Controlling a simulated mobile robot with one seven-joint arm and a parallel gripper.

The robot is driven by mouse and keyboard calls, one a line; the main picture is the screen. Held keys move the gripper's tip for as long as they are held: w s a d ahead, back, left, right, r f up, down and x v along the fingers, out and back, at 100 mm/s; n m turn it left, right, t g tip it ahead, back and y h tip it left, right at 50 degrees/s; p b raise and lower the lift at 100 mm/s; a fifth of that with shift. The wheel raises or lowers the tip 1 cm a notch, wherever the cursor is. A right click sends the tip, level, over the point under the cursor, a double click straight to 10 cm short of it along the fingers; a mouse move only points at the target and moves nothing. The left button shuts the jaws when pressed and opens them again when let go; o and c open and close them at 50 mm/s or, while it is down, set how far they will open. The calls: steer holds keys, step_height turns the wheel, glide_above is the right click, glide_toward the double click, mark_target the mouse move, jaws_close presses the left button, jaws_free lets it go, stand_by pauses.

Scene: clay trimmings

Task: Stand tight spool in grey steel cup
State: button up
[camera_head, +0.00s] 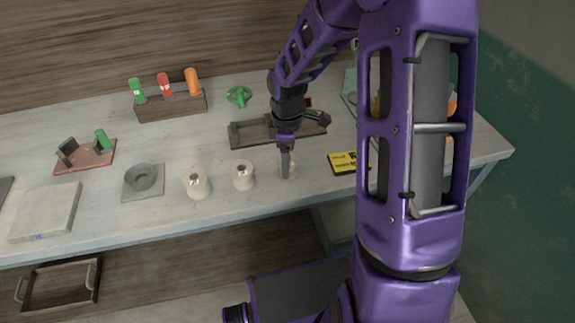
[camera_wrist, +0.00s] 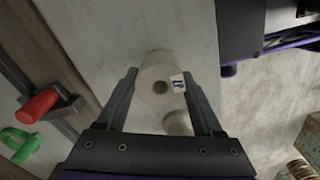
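Three pale spools stand in a row near the bench's front edge: a left spool (camera_head: 196,184), a middle spool (camera_head: 243,176) and a right spool (camera_head: 293,170). My gripper (camera_head: 286,174) points down at the right spool and partly hides it. In the wrist view a spool (camera_wrist: 155,72) with a dark centre hole and a small marked label lies between my two open fingers (camera_wrist: 160,76). I cannot make out contact. Another spool (camera_wrist: 177,122) shows nearer my palm. The grey steel cup (camera_head: 141,179) sits on a square plate, left of the spools. It looks empty.
A dark tray (camera_head: 250,131) lies behind my gripper, and a yellow-black sign (camera_head: 341,162) lies to its right. A wooden block (camera_head: 170,107) holds coloured cylinders at the back. A pale slab (camera_head: 45,212) lies far left. The bench between cup and left spool is clear.

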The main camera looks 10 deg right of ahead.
jaws_close()
